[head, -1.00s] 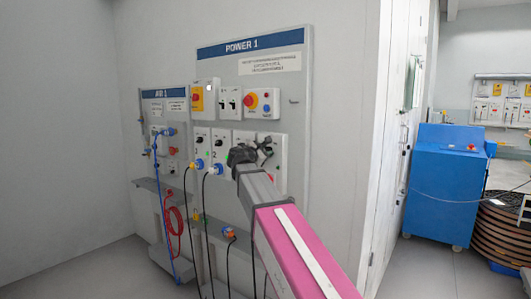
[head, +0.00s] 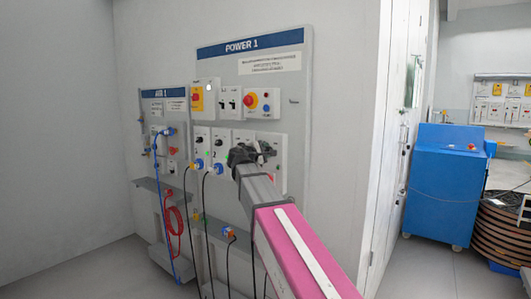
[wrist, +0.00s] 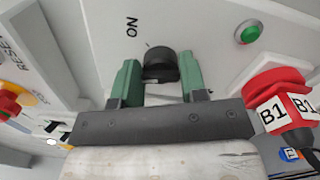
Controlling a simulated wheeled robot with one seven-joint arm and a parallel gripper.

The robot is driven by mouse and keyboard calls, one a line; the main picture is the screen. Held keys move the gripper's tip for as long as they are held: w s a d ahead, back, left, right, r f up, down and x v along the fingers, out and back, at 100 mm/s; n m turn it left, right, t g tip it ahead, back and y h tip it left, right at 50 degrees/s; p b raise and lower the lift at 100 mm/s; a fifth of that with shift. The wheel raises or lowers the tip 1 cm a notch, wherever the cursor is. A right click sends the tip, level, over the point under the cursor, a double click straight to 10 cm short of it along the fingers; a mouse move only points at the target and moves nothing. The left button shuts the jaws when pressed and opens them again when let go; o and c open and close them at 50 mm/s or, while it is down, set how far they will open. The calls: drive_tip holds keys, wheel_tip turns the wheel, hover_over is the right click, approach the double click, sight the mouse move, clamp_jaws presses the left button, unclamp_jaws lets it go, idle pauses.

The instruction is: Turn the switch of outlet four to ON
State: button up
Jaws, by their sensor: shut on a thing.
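A black switch knob (wrist: 160,66) sits on a light outlet face in the wrist view, with an ON mark (wrist: 132,27) printed beside it. My gripper (wrist: 159,78) has its green fingers on either side of the knob and is shut on it. In the head view my gripper (head: 264,153) is at the rightmost outlet of the row on the POWER 1 board (head: 300,75). The gripper hides that outlet's switch there, and I cannot read its number. A green lamp (wrist: 249,32) is on the face to the right of the knob.
A red plug marked B1 (wrist: 275,95) is close to the right of my gripper. Blue plugs with black cables hang from outlets to the left. A grey ledge (head: 210,225) runs below. A blue cabinet (head: 447,185) stands at the right, beyond a white door.

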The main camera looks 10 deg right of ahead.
drive_tip(key=m, duration=0.6)
drive_tip(key=shift+f+m, duration=0.15)
drive_tip(key=shift+m, duration=0.15)
drive_tip(key=m, duration=0.5)
drive_tip(key=shift+f, duration=0.1)
drive_tip(key=shift+m, duration=0.4)
drive_tip(key=o, duration=0.9)
drive_tip(key=v, duration=1.1)
